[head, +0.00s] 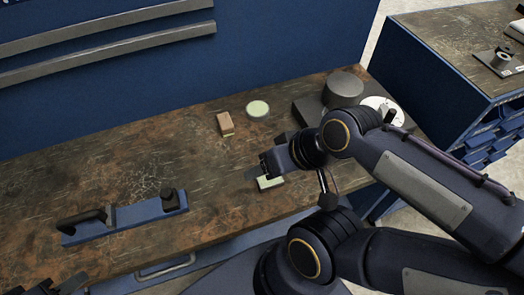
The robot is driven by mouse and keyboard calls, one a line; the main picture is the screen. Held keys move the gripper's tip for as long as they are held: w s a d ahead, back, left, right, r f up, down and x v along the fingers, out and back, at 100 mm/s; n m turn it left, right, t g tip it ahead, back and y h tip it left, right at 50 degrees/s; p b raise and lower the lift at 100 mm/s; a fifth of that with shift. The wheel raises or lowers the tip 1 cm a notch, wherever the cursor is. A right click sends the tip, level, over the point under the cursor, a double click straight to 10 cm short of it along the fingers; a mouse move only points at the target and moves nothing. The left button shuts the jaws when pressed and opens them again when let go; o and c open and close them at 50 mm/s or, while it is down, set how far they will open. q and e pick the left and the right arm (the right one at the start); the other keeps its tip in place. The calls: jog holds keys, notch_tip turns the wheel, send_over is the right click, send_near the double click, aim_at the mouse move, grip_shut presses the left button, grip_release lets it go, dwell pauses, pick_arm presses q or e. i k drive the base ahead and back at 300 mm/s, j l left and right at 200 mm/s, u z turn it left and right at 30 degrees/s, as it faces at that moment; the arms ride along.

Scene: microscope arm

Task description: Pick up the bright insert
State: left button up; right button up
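A small pale, bright piece (269,183) lies on the workbench, directly below and partly covered by my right gripper (268,168). I take it to be the bright insert, though its upper part is hidden. My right gripper reaches in from the right, low over the bench. Its fingers are dark and overlap, so I cannot tell how far apart they are or whether they touch the piece. A dark part at the bottom left corner (68,286) seems to be my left gripper, mostly cut off by the frame edge.
A brown block (226,124) with a pale side and a pale green disc (257,109) lie farther back. A dark cylinder (343,89) and a white dial (383,108) stand at right. A blue fixture with dark handles (128,214) is at front left. The bench middle is clear.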

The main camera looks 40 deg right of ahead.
aim_at(264, 185)
jog(key=k+l+z, duration=0.1)
jog(key=z, duration=0.4)
jog(key=l+z, duration=0.25)
jog(key=z, duration=0.25)
jog(key=k+j+u, duration=0.1)
jog(key=j, duration=0.25)
jog(key=k+j+u, duration=0.15)
jog(key=j, duration=0.15)
jog(key=j+u, duration=0.1)
jog(key=j, duration=0.25)
